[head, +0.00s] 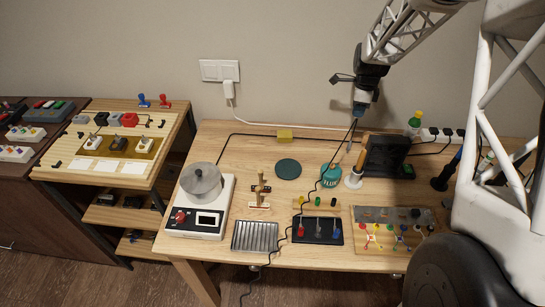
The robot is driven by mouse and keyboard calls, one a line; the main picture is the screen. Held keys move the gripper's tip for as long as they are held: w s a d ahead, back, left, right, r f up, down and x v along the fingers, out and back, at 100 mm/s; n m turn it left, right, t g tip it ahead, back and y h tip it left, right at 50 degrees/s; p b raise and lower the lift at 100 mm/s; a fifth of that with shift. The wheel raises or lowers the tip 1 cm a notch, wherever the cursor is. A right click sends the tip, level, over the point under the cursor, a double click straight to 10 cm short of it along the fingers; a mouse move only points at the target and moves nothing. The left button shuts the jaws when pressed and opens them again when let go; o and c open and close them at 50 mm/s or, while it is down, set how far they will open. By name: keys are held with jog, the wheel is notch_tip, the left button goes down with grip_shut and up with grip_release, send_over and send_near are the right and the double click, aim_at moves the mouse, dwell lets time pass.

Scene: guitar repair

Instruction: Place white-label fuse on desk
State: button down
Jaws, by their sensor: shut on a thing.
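My gripper (357,116) hangs above the back right of the wooden desk (225,143), pointing down. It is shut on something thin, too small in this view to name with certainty. A black cable (326,180) hangs from near the fingertips and runs across the desk and over its front edge. A small wooden block (318,207) on the desk bears little pieces with yellow, green and dark tops. I cannot make out a white label on any of them. The white-label fuse cannot be told apart in this view.
A white scale (197,219) with a metal pot stands at left. A ribbed metal tray (255,236) and black panel (318,230) line the front. Bare wood shows at back left.

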jog(key=s+a+f+n, duration=0.1)
jog(key=s+a+n, duration=0.1)
jog(key=a, duration=1)
jog(key=s+a+f+n, duration=0.1)
jog(key=s+a+n, duration=0.1)
jog(key=a, duration=1)
jog(key=s+a+f+n, duration=0.2)
jog(key=s+a, duration=0.2)
jog(key=a, duration=0.8)
jog(key=shift+a, duration=0.2)
jog(key=shift+w+f, duration=0.1)
jog(key=shift+f, duration=0.05)
jog(key=shift+f, duration=3.05)
jog(key=shift+f, duration=0.1)
jog(key=shift+f, duration=1.8)
jog(key=shift+f, duration=0.1)
jog(key=c, duration=1.1)
grip_release()
jog(key=shift+c, duration=0.2)
